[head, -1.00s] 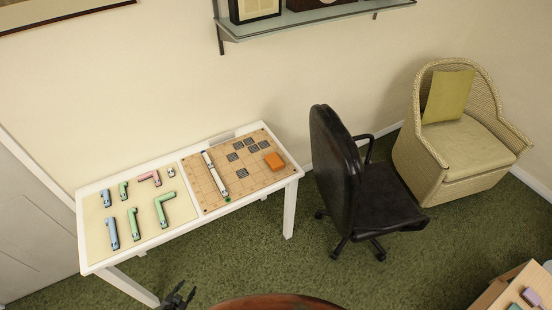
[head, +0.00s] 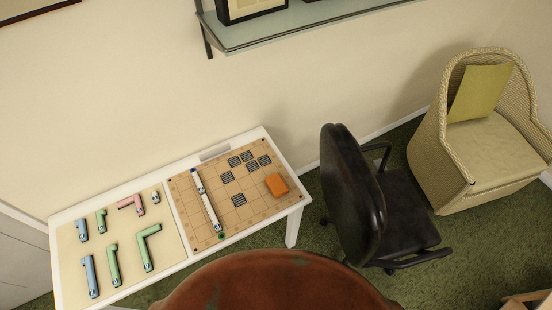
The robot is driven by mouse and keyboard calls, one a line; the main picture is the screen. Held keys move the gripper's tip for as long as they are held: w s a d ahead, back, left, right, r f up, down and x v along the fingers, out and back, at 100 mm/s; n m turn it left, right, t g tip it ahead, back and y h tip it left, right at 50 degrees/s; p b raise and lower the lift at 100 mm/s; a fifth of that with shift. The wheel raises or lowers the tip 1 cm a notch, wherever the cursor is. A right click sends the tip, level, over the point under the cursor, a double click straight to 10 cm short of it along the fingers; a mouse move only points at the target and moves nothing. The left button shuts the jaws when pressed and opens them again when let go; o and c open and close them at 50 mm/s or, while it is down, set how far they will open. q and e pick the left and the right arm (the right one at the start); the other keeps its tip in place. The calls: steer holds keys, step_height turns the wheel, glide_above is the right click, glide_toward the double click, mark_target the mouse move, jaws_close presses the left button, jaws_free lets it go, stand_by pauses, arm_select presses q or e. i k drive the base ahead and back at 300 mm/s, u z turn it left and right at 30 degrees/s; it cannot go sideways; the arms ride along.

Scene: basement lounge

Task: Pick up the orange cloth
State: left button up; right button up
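The orange cloth (head: 277,185) is a small folded block. It lies on the right part of a tan gridded board (head: 252,206), near the right end of a white table (head: 158,185). Neither of my grippers shows in the head view now.
Several dark square tiles (head: 239,200) and a long white tube (head: 207,202) lie on the board. Several blue, green and pink pieces (head: 113,265) lie on a pale mat at left. A black office chair (head: 362,200) stands right of the table. A reddish-brown rounded surface (head: 270,285) fills the bottom foreground. A shelf (head: 300,30) hangs above.

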mark_target(275, 183)
steer(key=i, duration=0.35)
steer(key=z, duration=1.4)
steer(key=k, duration=1.45)
steer(key=u, duration=1.55)
steer(key=i, duration=0.5)
steer(key=u, duration=0.05)
